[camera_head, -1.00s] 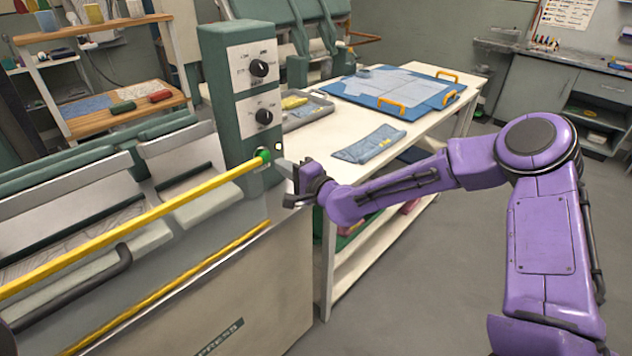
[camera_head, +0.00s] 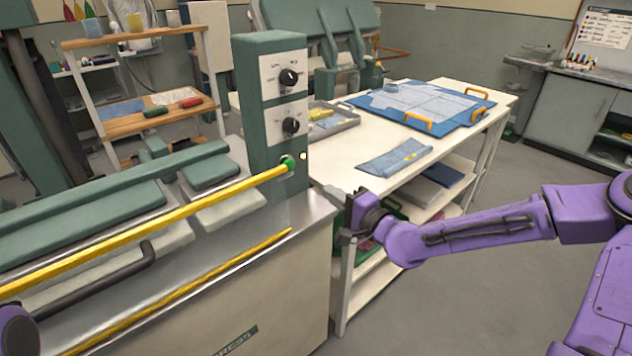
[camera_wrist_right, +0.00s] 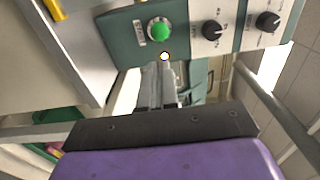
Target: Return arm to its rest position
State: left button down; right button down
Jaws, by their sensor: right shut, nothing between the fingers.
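My right gripper (camera_head: 347,236) is shut and empty. It hangs in front of the press's right end, beside the white table's near leg, apart from the green button. In the right wrist view its closed fingers (camera_wrist_right: 160,82) point toward the control panel (camera_wrist_right: 205,35), just below the green button (camera_wrist_right: 160,31). My right arm (camera_head: 475,230) reaches in from the right edge. A bit of my left arm (camera_head: 15,330) shows at the lower left; its gripper is out of view.
The press (camera_head: 190,300) with a yellow bar (camera_head: 150,223) fills the left. The white table (camera_head: 345,150) carries a blue board (camera_head: 460,98), a tray (camera_head: 338,127) and folded blue cloth (camera_head: 392,158). The floor (camera_head: 450,300) at the right is clear.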

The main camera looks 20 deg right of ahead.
dwell(0.4)
jog(key=s+d+f+n+g+h, duration=0.1)
jog(key=s+f+g+h, duration=0.3)
jog(key=f, duration=0.6)
jog(key=s+d+f+n+g+h, duration=0.15)
jog(key=s+f, duration=0.35)
jog(key=f, duration=0.5)
jog(key=s+f+n+g+h, duration=0.1)
jog(key=s+f+g, duration=0.1)
jog(key=s+f, duration=0.3)
jog(key=s+f+n+g+h, duration=0.1)
jog(key=s+f, duration=0.4)
jog(key=s, duration=0.7)
jog(key=s+d+f+n+g+h, duration=0.1)
jog(key=s+f+n+g, duration=0.2)
jog(key=s+f+g, duration=0.2)
jog(key=s, duration=0.3)
jog(key=shift+s+f, duration=0.3)
jog(key=shift+f, duration=0.1)
